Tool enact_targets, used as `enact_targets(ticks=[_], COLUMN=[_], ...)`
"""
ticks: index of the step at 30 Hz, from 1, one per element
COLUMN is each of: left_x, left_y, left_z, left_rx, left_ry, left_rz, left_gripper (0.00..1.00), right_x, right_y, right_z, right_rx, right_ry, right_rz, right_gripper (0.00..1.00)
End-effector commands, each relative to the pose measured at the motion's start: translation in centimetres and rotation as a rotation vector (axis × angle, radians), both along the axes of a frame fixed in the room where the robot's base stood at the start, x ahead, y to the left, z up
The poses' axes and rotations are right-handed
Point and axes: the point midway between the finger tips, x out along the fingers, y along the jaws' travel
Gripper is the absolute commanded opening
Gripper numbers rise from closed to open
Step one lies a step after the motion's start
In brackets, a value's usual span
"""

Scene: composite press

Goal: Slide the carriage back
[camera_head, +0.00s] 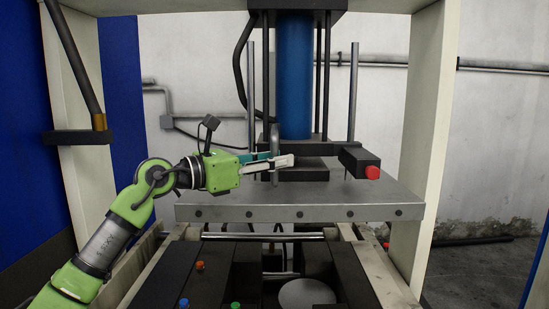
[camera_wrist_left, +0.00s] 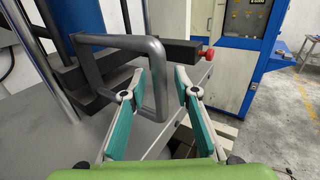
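The carriage is a thick grey metal plate (camera_head: 320,200) with a row of dark bolts on its front edge, under the press. My left gripper (camera_head: 285,161) reaches in from the left at the handle. In the left wrist view, its teal-padded fingers (camera_wrist_left: 155,85) are apart, with the handle's near upright bar between them. Contact with the bar cannot be told. My right gripper is in neither view.
A blue press cylinder (camera_head: 295,75) hangs above the plate between metal posts. A dark block with a red knob (camera_head: 372,172) sits at the right. Cream frame columns (camera_head: 424,110) flank the press. A dark panel with coloured buttons (camera_head: 200,265) is in front.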

Motion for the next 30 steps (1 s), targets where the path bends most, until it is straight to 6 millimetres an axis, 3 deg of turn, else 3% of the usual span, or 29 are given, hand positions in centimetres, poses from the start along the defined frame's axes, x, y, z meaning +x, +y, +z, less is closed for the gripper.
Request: enact_targets(ticks=[2, 6, 17, 23, 30], left_x=[0.0, 0.0, 0.1, 0.2, 0.3], left_y=[0.0, 0.0, 1.2, 5.5, 13.7], left_z=[0.0, 0.0, -0.1, -0.2, 0.0], left_rx=[0.0, 0.0, 0.0, 0.0, -0.002], left_ry=[0.0, 0.0, -0.001, 0.0, 0.0], left_rz=[0.0, 0.0, 0.003, 0.011, 0.016], left_gripper=[0.28, 0.0, 0.0, 0.0, 0.0], right_x=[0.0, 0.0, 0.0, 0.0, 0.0], right_y=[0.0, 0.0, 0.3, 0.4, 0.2], right_z=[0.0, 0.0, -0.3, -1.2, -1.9], right_rx=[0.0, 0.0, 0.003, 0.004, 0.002], right_ry=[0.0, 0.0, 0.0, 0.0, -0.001], right_rz=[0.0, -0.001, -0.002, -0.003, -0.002], right_gripper=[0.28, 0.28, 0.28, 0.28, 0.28])
